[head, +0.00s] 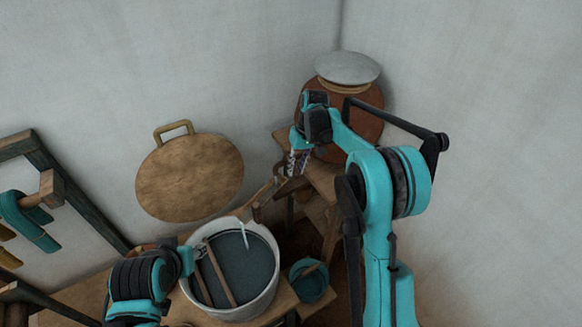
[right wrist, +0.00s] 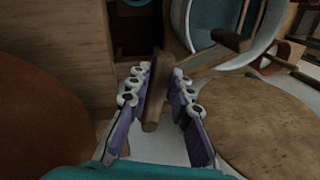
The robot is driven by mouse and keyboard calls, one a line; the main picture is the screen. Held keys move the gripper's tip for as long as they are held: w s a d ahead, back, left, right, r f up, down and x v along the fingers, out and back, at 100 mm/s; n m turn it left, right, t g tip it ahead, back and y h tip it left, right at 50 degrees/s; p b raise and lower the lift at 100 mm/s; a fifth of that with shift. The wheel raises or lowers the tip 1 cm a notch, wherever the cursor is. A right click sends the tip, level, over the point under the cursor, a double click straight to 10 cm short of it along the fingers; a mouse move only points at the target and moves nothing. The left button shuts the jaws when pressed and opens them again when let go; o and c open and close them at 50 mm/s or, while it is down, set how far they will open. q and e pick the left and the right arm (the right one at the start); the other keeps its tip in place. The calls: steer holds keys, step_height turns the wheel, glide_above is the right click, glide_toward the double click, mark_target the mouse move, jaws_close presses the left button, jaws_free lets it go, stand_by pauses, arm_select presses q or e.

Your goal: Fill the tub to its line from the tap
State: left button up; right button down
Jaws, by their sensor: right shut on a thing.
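The tub (head: 272,289) is a wide pale-rimmed vessel with dark blue-grey liquid (head: 250,270) inside. Its edge also shows at the top of the right wrist view (right wrist: 180,18). I cannot make out the fill line. A short pale streak (head: 244,240) shows inside the tub's far side, below a wooden spout (head: 259,197). My right gripper (head: 297,162) is beside the large clay jar. In the right wrist view its fingers are shut on a brown wooden peg (right wrist: 156,92), which looks like the tap handle. My left gripper (head: 190,261) is at the tub's left rim; its fingers are unclear.
Wooden sticks (head: 219,272) lie across the tub. A small blue bucket (head: 309,284) stands right of it. The clay jar (head: 370,125) with a pale lid (head: 347,68) stands behind. A round wooden board (head: 190,178) leans on the wall. A loom frame (head: 75,190) is at left.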

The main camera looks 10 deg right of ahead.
steer(key=shift+w+d+n, duration=0.25)
steer(key=shift+d+n, duration=0.5)
steer(key=shift+n, duration=0.45)
steer(key=c, duration=1.3)
jaws_free()
steer(key=shift+c, duration=0.2)
step_height(320, 180, up, 12)
steer(key=w+d, duration=0.1)
steer(key=d, duration=0.1)
steer(key=shift+d, duration=0.15)
steer(key=shift+s, duration=0.1)
